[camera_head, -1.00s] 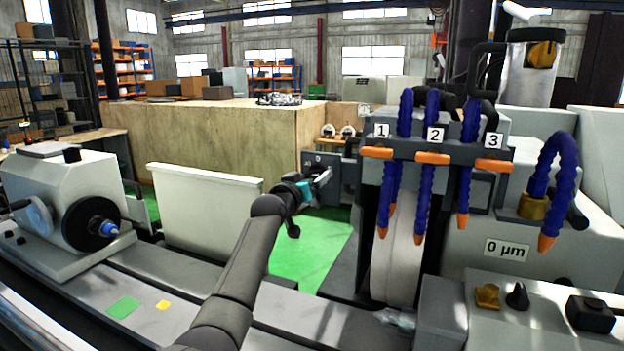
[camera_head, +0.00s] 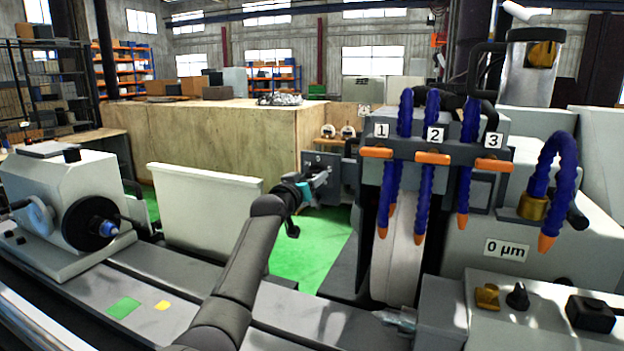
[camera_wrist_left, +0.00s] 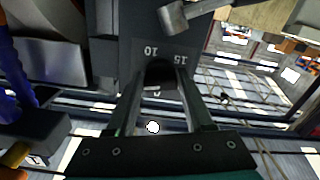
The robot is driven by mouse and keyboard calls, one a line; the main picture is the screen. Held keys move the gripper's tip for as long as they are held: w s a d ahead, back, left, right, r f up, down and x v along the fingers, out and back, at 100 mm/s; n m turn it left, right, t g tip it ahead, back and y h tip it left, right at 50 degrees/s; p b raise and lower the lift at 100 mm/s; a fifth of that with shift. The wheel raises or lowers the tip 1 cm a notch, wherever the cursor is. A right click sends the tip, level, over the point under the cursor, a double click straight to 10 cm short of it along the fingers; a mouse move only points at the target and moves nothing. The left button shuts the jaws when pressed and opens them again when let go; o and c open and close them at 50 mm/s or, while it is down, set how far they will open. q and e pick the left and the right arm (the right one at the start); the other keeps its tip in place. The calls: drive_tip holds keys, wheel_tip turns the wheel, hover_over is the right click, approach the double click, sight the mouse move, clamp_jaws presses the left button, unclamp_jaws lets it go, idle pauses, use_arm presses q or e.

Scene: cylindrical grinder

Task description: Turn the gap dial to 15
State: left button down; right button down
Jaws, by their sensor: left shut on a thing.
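The gap dial (camera_wrist_left: 160,70) is a dark knob on a dark grey panel, with the marks 10 and 15 printed around its far side. My left gripper (camera_wrist_left: 161,82) is shut on the dial, one finger on each side of it. A further pale mark shows between the fingers, but I cannot read it clearly. I cannot tell which number the dial points to. In the head view my left gripper (camera_head: 320,176) reaches the grey panel (camera_head: 318,161) left of the grinding wheel, and its fingers hide the dial. My right gripper is not in view.
The grinding wheel (camera_head: 397,262) and blue coolant hoses (camera_head: 424,180) stand right of my left arm. A white panel (camera_head: 204,205) and the grey headstock (camera_head: 62,195) are on the left. A metal lever or knob (camera_wrist_left: 174,20) sits near the dial. Green floor shows below the gripper.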

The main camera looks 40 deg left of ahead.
use_arm(q)
drive_tip(key=m, duration=0.5)
drive_tip(key=shift+s+a+m, duration=0.1)
drive_tip(key=shift+a+m, duration=0.05)
drive_tip(key=shift+m, duration=0.15)
drive_tip(key=m+p, duration=0.2)
drive_tip(key=m, duration=0.3)
drive_tip(key=shift+a, duration=0.1)
drive_tip(key=m+p, duration=0.2)
drive_tip(key=m, duration=0.3)
drive_tip(key=shift+r, duration=0.15)
drive_tip(key=m, duration=0.3)
drive_tip(key=shift+m+p, duration=0.3)
drive_tip(key=shift+p, duration=0.05)
drive_tip(key=m, duration=0.3)
drive_tip(key=shift+r+m+p, duration=0.15)
drive_tip(key=shift+m+p, duration=0.15)
drive_tip(key=shift+p, duration=0.05)
drive_tip(key=m+p, duration=0.1)
drive_tip(key=m, duration=0.5)
drive_tip(key=shift+r+m, duration=0.1)
drive_tip(key=shift+m, duration=0.3)
